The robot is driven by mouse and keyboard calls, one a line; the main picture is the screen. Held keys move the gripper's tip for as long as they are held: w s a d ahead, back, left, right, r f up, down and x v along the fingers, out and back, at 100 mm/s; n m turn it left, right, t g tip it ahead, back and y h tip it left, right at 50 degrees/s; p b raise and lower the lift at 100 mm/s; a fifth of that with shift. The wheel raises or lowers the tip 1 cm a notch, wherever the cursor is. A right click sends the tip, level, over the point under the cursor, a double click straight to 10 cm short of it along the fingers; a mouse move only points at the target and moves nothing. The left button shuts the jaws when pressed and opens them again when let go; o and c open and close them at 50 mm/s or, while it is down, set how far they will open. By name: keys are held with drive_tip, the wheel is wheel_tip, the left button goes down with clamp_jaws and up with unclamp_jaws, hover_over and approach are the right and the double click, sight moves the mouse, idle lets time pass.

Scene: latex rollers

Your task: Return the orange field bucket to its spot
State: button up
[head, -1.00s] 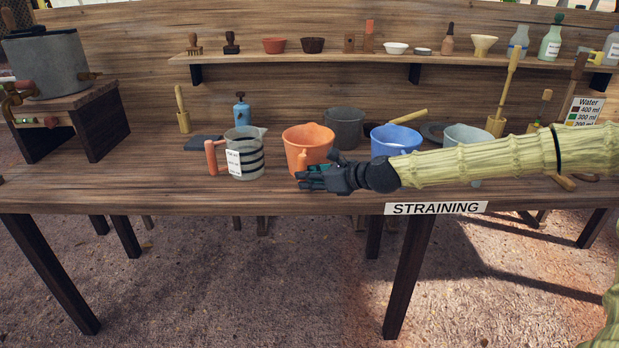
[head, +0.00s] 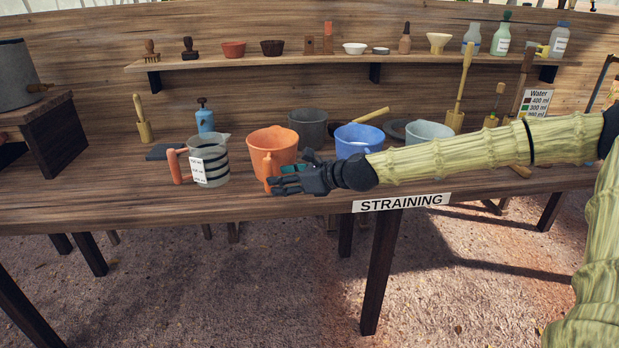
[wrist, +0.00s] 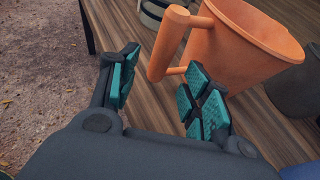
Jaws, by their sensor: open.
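The orange bucket (head: 272,148) stands upright on the wooden table (head: 120,203), with its handle toward the front edge. In the wrist view the bucket (wrist: 237,50) is large at the upper right, and its thick orange handle (wrist: 166,44) points toward my gripper. My gripper (head: 281,181) is at the front right of the bucket in the head view. In the wrist view my gripper (wrist: 160,88) is open, with teal pads apart and nothing between them. The handle is just beyond the fingertips, nearer the right finger, which is close to the bucket wall.
A striped measuring jug (head: 209,160) stands left of the bucket. A dark grey bucket (head: 309,127) is behind it, and a blue bucket (head: 358,139) and a pale bucket (head: 429,132) are to the right. A shelf (head: 290,62) holds bowls and bottles. The table front at left is clear.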

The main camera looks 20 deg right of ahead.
drive_tip(key=v, duration=0.8)
drive_tip(key=shift+s+d+r, duration=0.2)
drive_tip(key=shift+s, duration=0.1)
idle(0.3)
